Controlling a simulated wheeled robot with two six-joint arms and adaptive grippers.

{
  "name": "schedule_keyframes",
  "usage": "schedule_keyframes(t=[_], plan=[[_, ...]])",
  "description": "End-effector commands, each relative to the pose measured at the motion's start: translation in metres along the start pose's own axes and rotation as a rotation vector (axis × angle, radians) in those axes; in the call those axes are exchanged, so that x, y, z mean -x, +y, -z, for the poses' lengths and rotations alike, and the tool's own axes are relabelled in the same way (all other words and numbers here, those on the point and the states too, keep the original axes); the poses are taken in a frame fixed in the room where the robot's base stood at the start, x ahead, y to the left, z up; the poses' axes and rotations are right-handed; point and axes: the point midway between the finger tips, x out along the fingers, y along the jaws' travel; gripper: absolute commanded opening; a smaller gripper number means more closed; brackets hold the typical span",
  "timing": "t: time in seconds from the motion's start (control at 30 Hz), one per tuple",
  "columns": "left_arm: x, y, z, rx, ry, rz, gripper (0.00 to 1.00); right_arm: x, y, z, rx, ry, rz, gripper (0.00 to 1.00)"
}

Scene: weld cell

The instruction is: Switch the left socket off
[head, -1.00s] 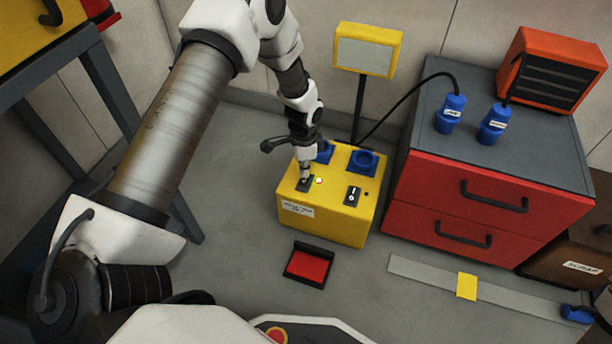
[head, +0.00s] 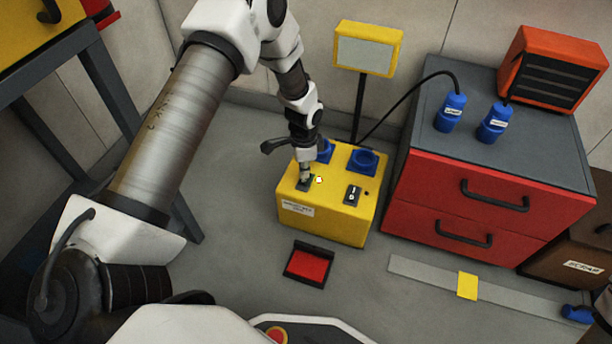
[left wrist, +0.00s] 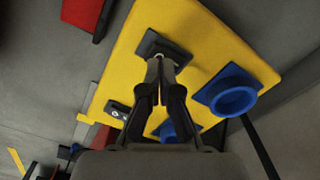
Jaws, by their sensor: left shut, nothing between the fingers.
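A yellow power box (head: 324,222) stands on the floor with two blue sockets on its top. The left socket (head: 325,152) is partly hidden by my gripper; the right socket (head: 363,160) is clear. The left switch (head: 303,186) is a dark plate at the tip of my left gripper (head: 306,176). A small light next to it glows pale. The right switch (head: 352,195) is in plain view. In the left wrist view my left gripper (left wrist: 158,66) is shut and empty, its tips at the dark left switch plate (left wrist: 152,45). I cannot tell whether they touch it.
Two blue plugs (head: 450,112) stand on a red drawer cabinet (head: 473,205) at the right, beside an orange unit (head: 553,70). A yellow-framed panel (head: 366,50) rises behind the box. A red tray (head: 308,264) lies on the floor in front.

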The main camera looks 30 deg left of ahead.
Motion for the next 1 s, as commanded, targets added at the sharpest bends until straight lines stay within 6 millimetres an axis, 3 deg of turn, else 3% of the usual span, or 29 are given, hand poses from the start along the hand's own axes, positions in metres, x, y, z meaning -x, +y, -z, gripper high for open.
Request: schedule_keyframes(t=[1.0], plan=[[-0.016,0.000,0.000,0.000,0.000,0.000,0.00,-0.007,0.000,0.000,0.000,0.000,0.000,0.40]])
